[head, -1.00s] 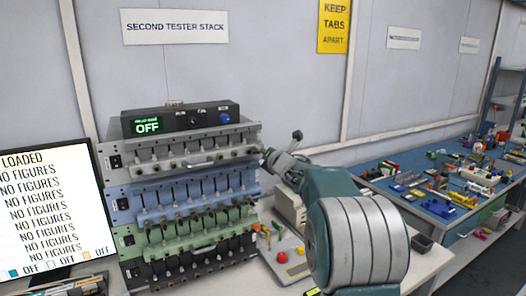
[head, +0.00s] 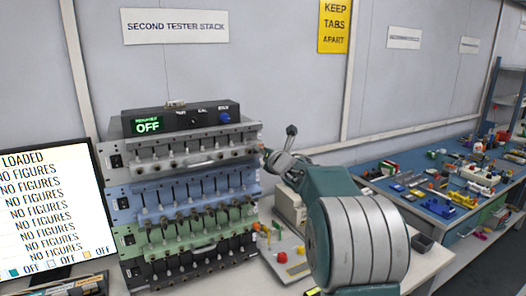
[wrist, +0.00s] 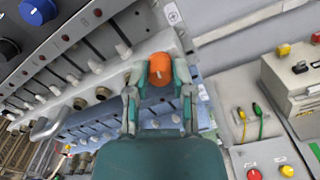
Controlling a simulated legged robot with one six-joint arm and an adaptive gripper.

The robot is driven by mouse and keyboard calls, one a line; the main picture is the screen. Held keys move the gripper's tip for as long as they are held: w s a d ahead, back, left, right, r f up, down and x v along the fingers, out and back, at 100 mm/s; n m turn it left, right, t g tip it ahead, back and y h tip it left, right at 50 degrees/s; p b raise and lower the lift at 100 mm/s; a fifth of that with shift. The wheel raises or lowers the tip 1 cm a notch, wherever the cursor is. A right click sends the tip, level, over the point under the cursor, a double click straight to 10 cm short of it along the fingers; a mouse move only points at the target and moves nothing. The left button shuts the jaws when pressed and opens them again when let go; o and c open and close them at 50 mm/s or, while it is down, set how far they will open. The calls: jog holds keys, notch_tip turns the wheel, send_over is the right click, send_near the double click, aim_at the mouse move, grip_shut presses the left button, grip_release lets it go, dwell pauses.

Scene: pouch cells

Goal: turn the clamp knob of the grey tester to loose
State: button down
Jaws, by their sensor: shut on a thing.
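The grey tester (head: 190,150) is the top slotted unit of the stack, under a black box. It also shows in the wrist view (wrist: 150,50), running diagonally across the upper left. Its orange clamp knob (wrist: 160,70) sits at its right end. My gripper (wrist: 158,85) is shut on this knob, with one teal finger on each side. The knob's turn position cannot be read.
Below are blue (head: 165,195), green (head: 185,230) and black (head: 200,262) testers. The black box's display (head: 147,124) reads OFF. A panel with red and yellow buttons (head: 285,256) lies right of the stack. A monitor (head: 50,210) stands left.

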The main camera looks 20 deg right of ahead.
jog(key=shift+c, duration=2.4)
grip_release()
jog(key=shift+w+a, duration=0.1)
jog(key=s, duration=1.2)
jog(key=shift+d, duration=0.2)
jog(key=s+a+f+m+g, duration=0.4)
jog(key=s+a+m, duration=0.2)
jog(key=s+m, duration=0.4)
jog(key=s+a+f+m+g, duration=0.4)
jog(key=s+a+m, duration=0.3)
jog(key=s+m, duration=0.3)
jog(key=s+a+f+m+g, duration=0.4)
jog(key=s+a+m, duration=0.3)
jog(key=s+m, duration=0.4)
jog(key=shift+s+a+f+h, duration=0.3)
jog(key=shift+s+f, duration=0.2)
jog(key=shift+s, duration=0.3)
